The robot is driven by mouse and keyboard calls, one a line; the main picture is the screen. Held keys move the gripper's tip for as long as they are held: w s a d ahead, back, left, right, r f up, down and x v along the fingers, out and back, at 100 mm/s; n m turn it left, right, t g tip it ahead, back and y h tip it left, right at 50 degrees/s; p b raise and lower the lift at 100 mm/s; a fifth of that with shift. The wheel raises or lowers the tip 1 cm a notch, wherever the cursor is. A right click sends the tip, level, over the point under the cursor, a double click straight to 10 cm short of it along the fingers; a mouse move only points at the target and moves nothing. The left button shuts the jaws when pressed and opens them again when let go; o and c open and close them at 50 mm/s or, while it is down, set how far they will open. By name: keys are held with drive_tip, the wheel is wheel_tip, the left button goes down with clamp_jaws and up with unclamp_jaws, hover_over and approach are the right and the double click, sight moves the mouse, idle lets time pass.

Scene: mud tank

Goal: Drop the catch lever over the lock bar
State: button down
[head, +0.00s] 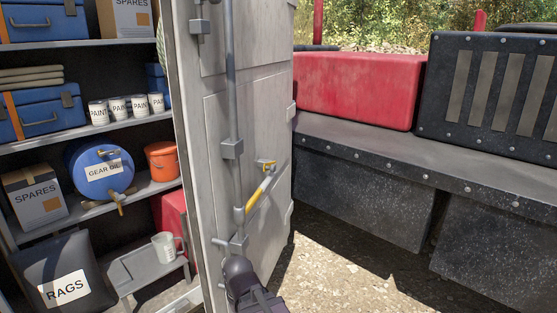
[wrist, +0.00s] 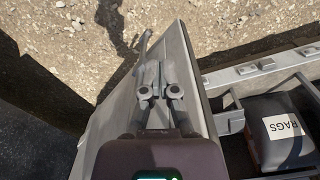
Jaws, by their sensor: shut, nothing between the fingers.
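The lock bar (head: 233,120) is a grey vertical rod held by brackets on the outer face of the open pale door. A lever with a yellow grip (head: 255,198) slants up and right from the bar's lower part. Its upper end meets a small yellow-topped catch piece (head: 266,164) on the door. I cannot tell whether the catch lies over the lever. My gripper (head: 238,268) is low beside the door's foot, below the yellow grip and apart from it. In the wrist view my gripper (wrist: 160,86) is shut and empty in front of the door.
The door (head: 262,120) stands open beside a cabinet with paint cans (head: 117,107), a gear oil drum (head: 100,167) and a rags bag (head: 63,275). A dark ledge (head: 400,155) with a red box (head: 357,88) stands at right. Gravel ground between door and ledge is clear.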

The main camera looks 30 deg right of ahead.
sight(267, 166)
drive_tip(key=shift+w+r, duration=0.1)
drive_tip(key=w+d+r+n+t+y+p, duration=0.1)
drive_tip(key=w+d+r+y+p, duration=0.1)
drive_tip(key=w+d+r+p, duration=0.35)
drive_tip(key=w+d+r+n+y+p, duration=0.1)
drive_tip(key=w+d+r+n+p, duration=0.15)
drive_tip(key=r+p, duration=0.6)
drive_tip(key=w+d+r+n+t+y+p, duration=0.1)
drive_tip(key=w+d+r+y+p, duration=0.15)
drive_tip(key=w+r+p, duration=0.45)
drive_tip(key=w+d+r+n+t+y+p, duration=0.1)
drive_tip(key=w+d+r+n+t+p, duration=0.1)
drive_tip(key=d+r+p, duration=0.5)
drive_tip(key=w+d+r+n+t+y+p, duration=0.2)
drive_tip(key=d+r+p, duration=0.6)
drive_tip(key=d+r, duration=0.5)
wheel_tip(267, 166, up, 3)
drive_tip(key=shift+w+d+r+t, duration=0.1)
drive_tip(key=shift+w+d+t, duration=0.2)
drive_tip(key=shift+w, duration=0.35)
drive_tip(key=shift+a, duration=0.1)
